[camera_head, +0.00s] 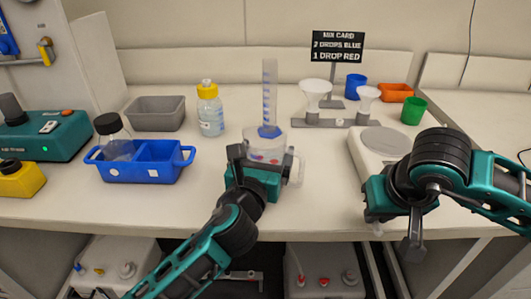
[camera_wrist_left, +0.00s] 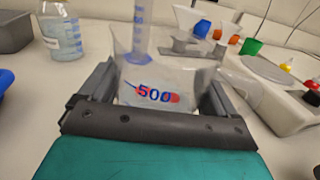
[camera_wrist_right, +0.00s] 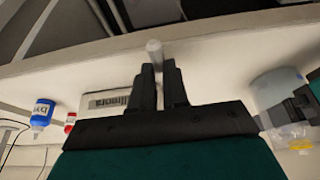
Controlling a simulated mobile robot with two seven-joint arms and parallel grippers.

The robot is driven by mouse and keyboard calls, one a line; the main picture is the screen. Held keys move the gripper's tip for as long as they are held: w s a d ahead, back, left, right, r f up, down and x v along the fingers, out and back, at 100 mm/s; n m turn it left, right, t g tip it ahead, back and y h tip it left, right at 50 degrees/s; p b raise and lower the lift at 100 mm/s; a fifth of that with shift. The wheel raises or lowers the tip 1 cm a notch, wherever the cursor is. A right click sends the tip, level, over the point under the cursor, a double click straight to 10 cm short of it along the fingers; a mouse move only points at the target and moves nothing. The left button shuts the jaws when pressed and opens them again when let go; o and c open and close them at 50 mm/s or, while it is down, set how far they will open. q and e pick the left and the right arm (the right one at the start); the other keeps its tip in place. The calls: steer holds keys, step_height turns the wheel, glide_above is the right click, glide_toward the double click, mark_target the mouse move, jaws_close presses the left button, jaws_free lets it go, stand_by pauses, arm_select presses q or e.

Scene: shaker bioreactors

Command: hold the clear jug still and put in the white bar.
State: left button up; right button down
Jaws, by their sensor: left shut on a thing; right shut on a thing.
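The clear jug (camera_head: 286,157) stands upright on the bench, with a red and blue 500 mark on its side in the left wrist view (camera_wrist_left: 185,78). My left gripper (camera_head: 252,165) is shut on the jug, one finger on each side. My right gripper (camera_head: 374,224) is at the bench's front edge, right of the jug and apart from it. In the right wrist view its fingertips (camera_wrist_right: 158,68) are shut on the small white bar (camera_wrist_right: 154,46), whose end sticks out past them. The head view does not clearly show the bar.
A measuring cylinder (camera_head: 269,90) with a blue base stands just behind the jug. A white scale (camera_head: 366,153) is behind my right gripper. A yellow-capped bottle (camera_head: 210,115), grey bin (camera_head: 156,113) and blue caddy (camera_head: 147,172) are to the left. A funnel stand (camera_head: 312,122) is behind.

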steer(key=w+a+r, duration=0.8)
steer(key=w, duration=0.2)
steer(key=w+a+r, duration=0.3)
steer(key=a+r, duration=0.7)
steer(key=r, duration=0.4)
steer(key=shift+a+f, duration=0.2)
steer(key=shift+f, duration=2.75)
steer(key=c, duration=1.1)
jaws_free()
steer(key=shift+o, duration=0.2)
steer(key=shift+r, duration=0.1)
steer(key=v, duration=1.1)
steer(key=shift+s+r, duration=0.25)
steer(key=shift+r, duration=0.1)
